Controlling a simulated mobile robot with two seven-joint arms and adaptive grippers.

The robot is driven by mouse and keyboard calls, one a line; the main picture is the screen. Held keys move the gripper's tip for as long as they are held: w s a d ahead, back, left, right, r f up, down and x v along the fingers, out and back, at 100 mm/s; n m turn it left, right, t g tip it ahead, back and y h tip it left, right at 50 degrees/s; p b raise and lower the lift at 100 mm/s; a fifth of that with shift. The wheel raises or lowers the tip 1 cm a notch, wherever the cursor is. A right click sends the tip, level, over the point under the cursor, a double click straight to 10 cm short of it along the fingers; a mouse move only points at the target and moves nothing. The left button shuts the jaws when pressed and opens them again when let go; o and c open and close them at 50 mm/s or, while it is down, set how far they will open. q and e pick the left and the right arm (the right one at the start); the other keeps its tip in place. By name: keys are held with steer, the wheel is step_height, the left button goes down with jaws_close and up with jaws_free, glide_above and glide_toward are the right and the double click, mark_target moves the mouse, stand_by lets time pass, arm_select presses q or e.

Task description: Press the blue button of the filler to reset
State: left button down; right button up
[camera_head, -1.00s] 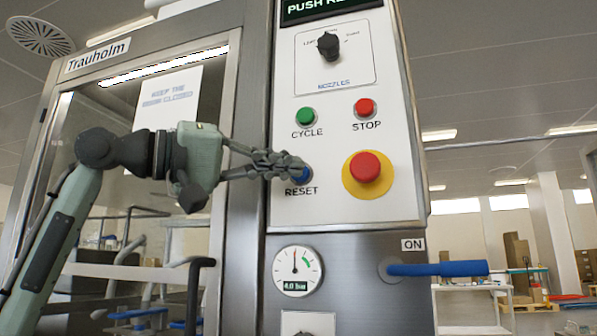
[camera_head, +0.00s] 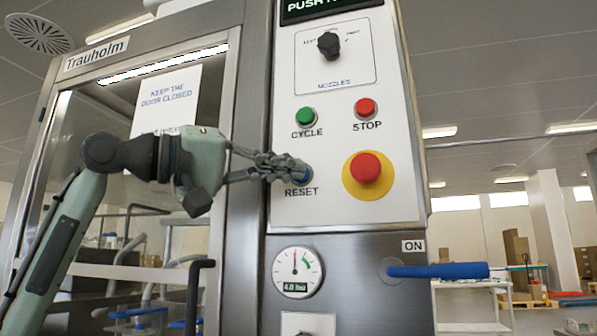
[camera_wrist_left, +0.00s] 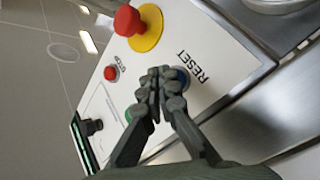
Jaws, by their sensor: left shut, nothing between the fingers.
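The blue reset button (camera_head: 303,176) sits on the white control panel (camera_head: 330,212) above the RESET label. My left gripper (camera_head: 300,170) is shut and empty, its fingertips over the button and hiding most of it. In the left wrist view the blue button (camera_wrist_left: 183,78) shows just beside the shut fingertips (camera_wrist_left: 165,75). The fingertips look touching or very close to it; whether the button is pressed in cannot be told. My right gripper is not in view.
A green CYCLE button (camera_head: 305,116), a red STOP button (camera_head: 365,108) and a red emergency button (camera_head: 365,168) on a yellow base surround the spot. A black nozzle knob (camera_head: 328,44) is above. A pressure gauge (camera_head: 297,272) and a blue-handled lever (camera_head: 438,271) are below.

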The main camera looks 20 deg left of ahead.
arm_select(q)
steer(key=shift+w+p, duration=0.3)
steer(key=shift+w, duration=0.2)
stand_by(0.3)
stand_by(0.4)
steer(key=shift+s, duration=0.9)
steer(key=shift+s+a+b, duration=0.1)
steer(key=shift+s+b, duration=0.25)
steer(key=shift+s, duration=2.2)
